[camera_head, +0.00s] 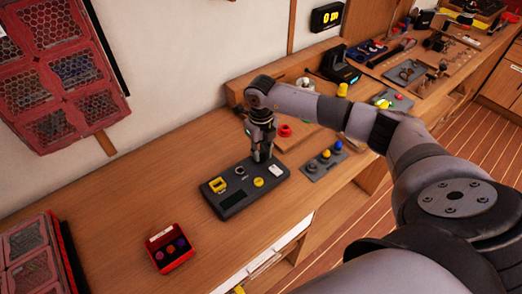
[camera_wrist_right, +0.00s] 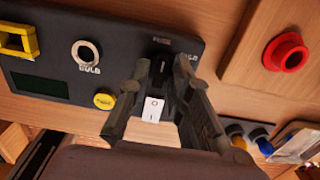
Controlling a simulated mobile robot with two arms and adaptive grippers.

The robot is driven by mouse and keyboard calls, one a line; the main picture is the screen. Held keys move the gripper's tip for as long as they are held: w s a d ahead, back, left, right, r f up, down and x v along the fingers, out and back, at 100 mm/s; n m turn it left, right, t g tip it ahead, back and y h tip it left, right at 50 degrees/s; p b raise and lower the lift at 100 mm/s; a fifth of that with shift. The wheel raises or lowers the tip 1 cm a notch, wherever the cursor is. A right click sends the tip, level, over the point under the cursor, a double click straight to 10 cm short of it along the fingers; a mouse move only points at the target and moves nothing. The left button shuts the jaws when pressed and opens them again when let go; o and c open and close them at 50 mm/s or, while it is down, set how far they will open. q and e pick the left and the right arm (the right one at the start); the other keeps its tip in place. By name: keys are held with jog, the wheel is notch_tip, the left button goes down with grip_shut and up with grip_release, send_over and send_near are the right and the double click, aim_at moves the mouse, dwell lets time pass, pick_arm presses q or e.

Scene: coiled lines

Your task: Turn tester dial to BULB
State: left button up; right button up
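The tester (camera_head: 240,197) is a dark box on the bench, also in the wrist view (camera_wrist_right: 120,45). Its small black dial (camera_wrist_right: 161,66) has FUSE printed above it and what looks like BULB at its right; its exact pointing direction is unclear. My right gripper (camera_head: 262,158) points down over the tester's far side. In the wrist view its fingertips (camera_wrist_right: 162,70) stand apart on either side of the dial, with a gap seeming to show; contact cannot be told. The tester also has a white rocker switch (camera_wrist_right: 153,109), a yellow button (camera_wrist_right: 104,99) and a ring socket labelled BULB (camera_wrist_right: 86,53). My left gripper is out of view.
A yellow bracket (camera_head: 217,185) sits on the tester's left. A red case (camera_head: 170,248) with small round items lies in front at left. A grey plate with coloured knobs (camera_head: 325,162) and a red ring (camera_head: 285,131) are at right. Bench left of the tester is clear.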

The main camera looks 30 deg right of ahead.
grip_shut()
jog(key=shift+m, duration=0.3)
jog(key=m+b, duration=0.1)
jog(key=m, duration=0.3)
jog(key=m+b, duration=0.1)
jog(key=m, duration=0.2)
jog(key=shift+m, duration=2.1)
jog(key=shift+o, duration=1.6)
grip_release()
